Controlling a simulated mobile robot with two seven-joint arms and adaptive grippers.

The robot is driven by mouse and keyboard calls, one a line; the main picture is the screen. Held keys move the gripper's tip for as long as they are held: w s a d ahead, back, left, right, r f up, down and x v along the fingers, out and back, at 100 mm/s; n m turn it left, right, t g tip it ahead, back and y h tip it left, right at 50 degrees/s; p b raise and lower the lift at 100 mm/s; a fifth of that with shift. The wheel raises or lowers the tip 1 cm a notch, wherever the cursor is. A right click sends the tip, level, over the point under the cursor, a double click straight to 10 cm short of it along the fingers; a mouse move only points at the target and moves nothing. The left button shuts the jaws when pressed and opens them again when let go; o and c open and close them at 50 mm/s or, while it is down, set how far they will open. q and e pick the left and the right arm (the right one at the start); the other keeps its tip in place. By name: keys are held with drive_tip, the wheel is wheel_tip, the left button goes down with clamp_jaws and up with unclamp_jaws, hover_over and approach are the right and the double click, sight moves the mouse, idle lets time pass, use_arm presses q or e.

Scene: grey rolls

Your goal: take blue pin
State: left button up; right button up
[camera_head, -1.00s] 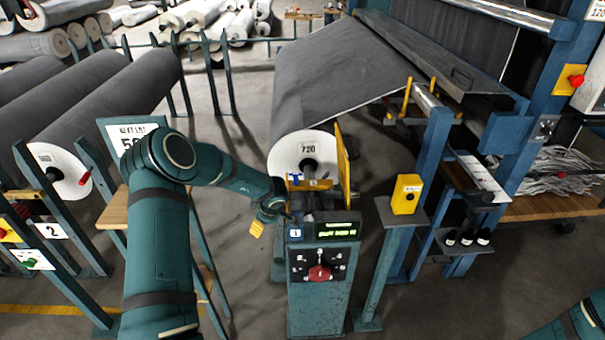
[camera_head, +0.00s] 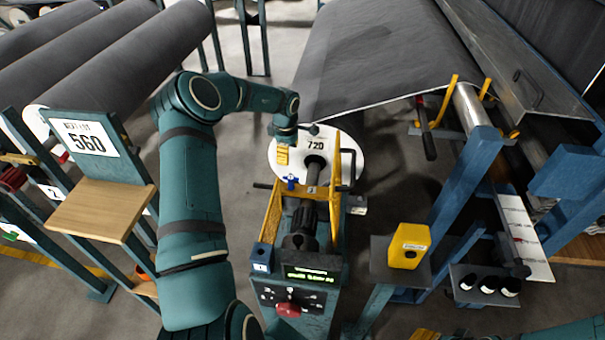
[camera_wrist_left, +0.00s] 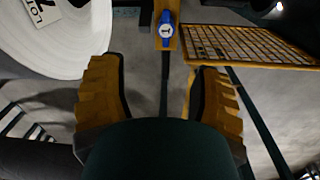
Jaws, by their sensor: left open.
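The blue pin (camera_head: 291,182) stands at the yellow bracket beside the white end of the roll marked 720 (camera_head: 343,172). In the left wrist view the pin (camera_wrist_left: 166,28) shows a blue body with a white numbered face, upright against a yellow bar. My left gripper (camera_head: 282,155) is just above and slightly left of the pin in the head view. Its yellow fingers (camera_wrist_left: 160,85) are open with nothing between them. The pin lies beyond the fingertips, near the middle of their gap, apart from both.
A control post (camera_head: 292,297) with a lit display and red knob stands below the roll. A yellow box (camera_head: 409,245) sits on a stand to its right. A yellow mesh panel (camera_wrist_left: 250,45) is close right of the pin. A wooden shelf (camera_head: 100,210) is at left.

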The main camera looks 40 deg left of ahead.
sight(291, 178)
use_arm(q)
wheel_tip(291, 178, down, 8)
drive_tip(key=shift+w+f+b, duration=0.15)
drive_tip(key=shift+f+b, duration=0.1)
drive_tip(key=shift+b, duration=0.8)
drive_tip(key=f, duration=0.1)
drive_tip(key=f+b, duration=0.1)
drive_tip(key=f, duration=0.2)
drive_tip(key=shift+d+f, duration=0.1)
drive_tip(key=shift+d, duration=0.25)
drive_tip(key=shift+f+b, duration=0.4)
drive_tip(key=shift+f, duration=0.1)
clamp_jaws()
